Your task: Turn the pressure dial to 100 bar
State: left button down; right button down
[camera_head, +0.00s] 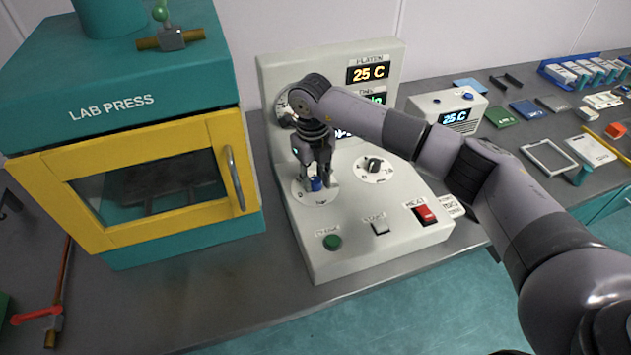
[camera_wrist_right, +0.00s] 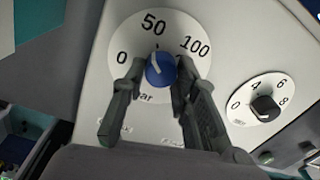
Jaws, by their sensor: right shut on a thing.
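The pressure dial is a blue knob (camera_wrist_right: 160,70) on a white round scale (camera_wrist_right: 128,50) marked 0, 50, 100 and "bar" in the right wrist view. The white pointer line on the knob points toward the 50 mark. In the head view the blue knob (camera_head: 315,184) sits on the sloped front of the white control panel (camera_head: 350,235). My right gripper (camera_head: 315,180) reaches down onto it, and its two fingers are shut on the knob from either side; the fingers (camera_wrist_right: 158,75) also show in the right wrist view. My left gripper is not in view.
A black-knobbed dial (camera_head: 373,164) with marks up to 8 stands close beside the blue one. Green (camera_head: 332,242), grey (camera_head: 379,227) and red (camera_head: 425,214) buttons sit in front. The yellow and teal lab press (camera_head: 130,180) stands left. A small unit (camera_head: 448,108) stands right.

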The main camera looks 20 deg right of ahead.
jog(key=m+b, duration=0.1)
jog(key=m, duration=0.3)
jog(key=shift+m, duration=0.4)
jog(key=m+b, duration=0.1)
jog(key=m, duration=0.2)
jog(key=shift+w+a+m, duration=0.1)
jog(key=shift+m, duration=0.2)
jog(key=m, duration=0.4)
jog(key=shift+r+b, duration=0.1)
jog(key=shift+b, duration=0.25)
jog(key=shift+w+m, duration=0.1)
jog(key=shift+m, duration=2.3)
jog(key=c, duration=1.3)
grip_release()
